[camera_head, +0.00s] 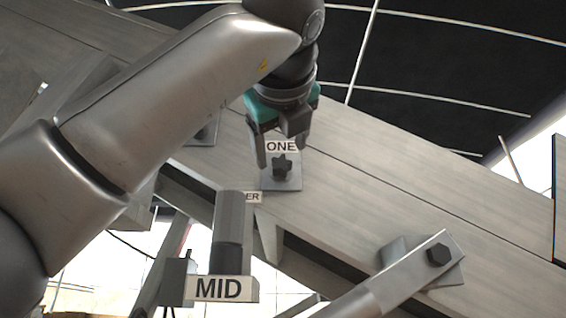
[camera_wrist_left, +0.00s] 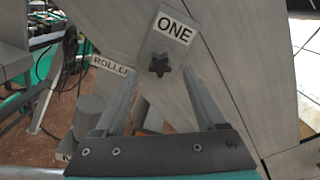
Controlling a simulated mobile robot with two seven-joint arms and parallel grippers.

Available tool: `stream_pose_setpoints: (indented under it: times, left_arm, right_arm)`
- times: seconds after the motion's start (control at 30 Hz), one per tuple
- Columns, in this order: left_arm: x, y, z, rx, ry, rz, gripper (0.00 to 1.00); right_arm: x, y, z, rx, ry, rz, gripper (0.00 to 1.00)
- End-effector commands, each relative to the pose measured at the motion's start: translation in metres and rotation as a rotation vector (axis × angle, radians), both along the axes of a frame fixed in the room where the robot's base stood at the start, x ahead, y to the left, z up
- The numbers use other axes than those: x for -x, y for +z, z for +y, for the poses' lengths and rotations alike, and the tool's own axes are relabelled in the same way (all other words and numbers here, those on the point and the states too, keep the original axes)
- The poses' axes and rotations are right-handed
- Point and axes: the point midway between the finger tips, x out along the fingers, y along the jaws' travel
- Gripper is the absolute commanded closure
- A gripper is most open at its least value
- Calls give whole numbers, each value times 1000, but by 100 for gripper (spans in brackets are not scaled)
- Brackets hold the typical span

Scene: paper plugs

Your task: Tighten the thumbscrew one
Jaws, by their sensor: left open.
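The thumbscrew one (camera_head: 282,167) is a dark star-shaped knob on a small metal plate under a white label reading ONE (camera_head: 281,146). It also shows in the left wrist view (camera_wrist_left: 160,66), below its label and beyond the fingertips. My left gripper (camera_head: 280,150) is at the plate in the head view, with its fingers apart. In the left wrist view, the two fingers (camera_wrist_left: 166,92) are spread to either side of the line to the knob, with nothing between them. I cannot tell from these views how far the fingertips are from the knob. My right gripper is not in view.
A grey roller post with a MID label (camera_head: 219,289) stands in front of the beam. A partly hidden ROLLER label (camera_wrist_left: 112,66) is left of the knob. The wide beam surface (camera_head: 370,200) is bare between.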

Motion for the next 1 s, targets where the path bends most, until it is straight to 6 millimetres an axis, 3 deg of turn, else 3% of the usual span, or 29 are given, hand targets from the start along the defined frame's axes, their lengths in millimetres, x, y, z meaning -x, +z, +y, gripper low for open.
stream_pose_setpoints:
  times: [0.27, 1.0]
  left_arm:
    - [-3, 0, 0, -3, 0, 1, 28]
    - [-39, 0, 0, -4, 0, 1, 28]
  right_arm:
    - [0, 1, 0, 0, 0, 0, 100]
    - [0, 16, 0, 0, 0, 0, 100]
